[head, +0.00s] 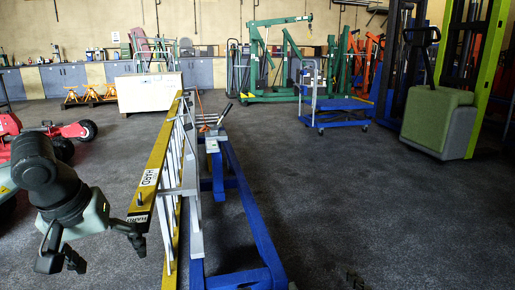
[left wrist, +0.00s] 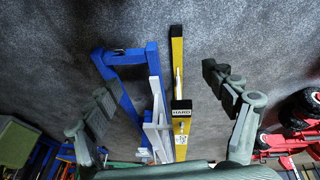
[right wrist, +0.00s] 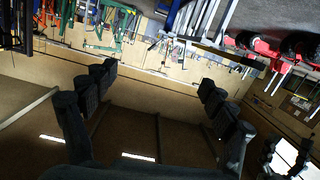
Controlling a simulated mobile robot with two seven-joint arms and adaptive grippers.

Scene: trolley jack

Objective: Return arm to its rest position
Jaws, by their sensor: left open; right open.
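My left arm (head: 45,175) reaches in from the left in the head view. Its gripper (head: 106,255) is open and empty, low and to the left of the yellow ladder-like frame (head: 150,180). The left wrist view shows its fingers (left wrist: 158,85) spread wide, with the yellow frame and the blue frame (left wrist: 122,85) beyond them, apart from the fingers. My right gripper (right wrist: 148,88) shows only in the right wrist view. It is open and empty, pointing at the workshop upside down, with nothing between its fingers. My right arm is outside the head view.
A blue steel frame (head: 250,210) stands right of the yellow one. A red machine (head: 70,130) is at the left. A blue trolley (head: 340,106), a green-grey pallet truck (head: 437,122) and a wooden crate (head: 149,92) stand further back. The dark floor (head: 385,215) at right is clear.

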